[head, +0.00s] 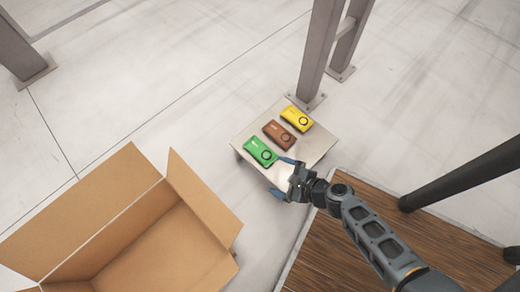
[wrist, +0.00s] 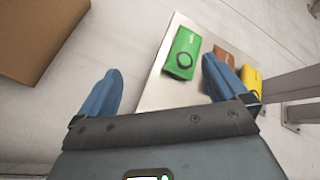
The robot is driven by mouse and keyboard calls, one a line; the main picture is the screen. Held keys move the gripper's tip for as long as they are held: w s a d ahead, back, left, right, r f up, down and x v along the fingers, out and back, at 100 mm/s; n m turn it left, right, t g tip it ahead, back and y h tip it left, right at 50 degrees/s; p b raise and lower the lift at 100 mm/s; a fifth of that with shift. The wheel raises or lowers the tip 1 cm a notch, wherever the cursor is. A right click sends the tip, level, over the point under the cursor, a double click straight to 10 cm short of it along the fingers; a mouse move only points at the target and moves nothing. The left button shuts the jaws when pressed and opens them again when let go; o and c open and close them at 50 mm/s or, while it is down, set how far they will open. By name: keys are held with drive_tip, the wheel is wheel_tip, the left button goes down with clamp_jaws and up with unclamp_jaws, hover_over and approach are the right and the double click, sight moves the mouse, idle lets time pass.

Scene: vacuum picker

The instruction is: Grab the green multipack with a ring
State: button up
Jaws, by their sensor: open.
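The green multipack (head: 259,150) lies flat on a small pale table (head: 245,133), with a dark ring on its top near its right end. In the wrist view the green multipack (wrist: 182,62) lies beyond my gripper, with the ring on its near part. My gripper (head: 283,177) is open and empty beside the table's near edge, close to the green pack but apart from it. In the wrist view the two blue fingers of my gripper (wrist: 160,80) are spread wide, and the pack shows toward the right finger.
A brown pack (head: 279,134) and a yellow pack (head: 297,118) lie in a row behind the green one. A large open cardboard box (head: 150,245) stands at the left. A metal post (head: 318,55) rises behind the table.

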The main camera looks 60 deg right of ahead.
sight(263, 152)
drive_tip(key=w+d+f+m+b, duration=0.1)
drive_tip(key=d+f+m, duration=0.1)
drive_tip(key=w+d+f+m+t+h+b, duration=0.1)
drive_tip(key=d+f+m+b, duration=0.1)
drive_tip(key=d+f+m, duration=0.1)
drive_tip(key=w+d+f+m+b, duration=0.1)
drive_tip(key=w+d+f+m, duration=0.1)
drive_tip(key=shift+w+d+f+m+t+h+b, duration=0.1)
drive_tip(key=shift+d+f+m+t+h+b, duration=0.2)
drive_tip(key=shift+m+t+b, duration=0.1)
drive_tip(key=shift+x, duration=0.9)
drive_tip(key=b+x, duration=0.1)
drive_tip(key=x, duration=0.1)
drive_tip(key=b+x, duration=0.1)
drive_tip(key=x, duration=0.1)
drive_tip(key=b+x, duration=0.1)
drive_tip(key=shift+w+a, duration=0.2)
drive_tip(key=shift+w, duration=0.3)
drive_tip(key=shift+r, duration=0.1)
drive_tip(key=c, duration=1.2)
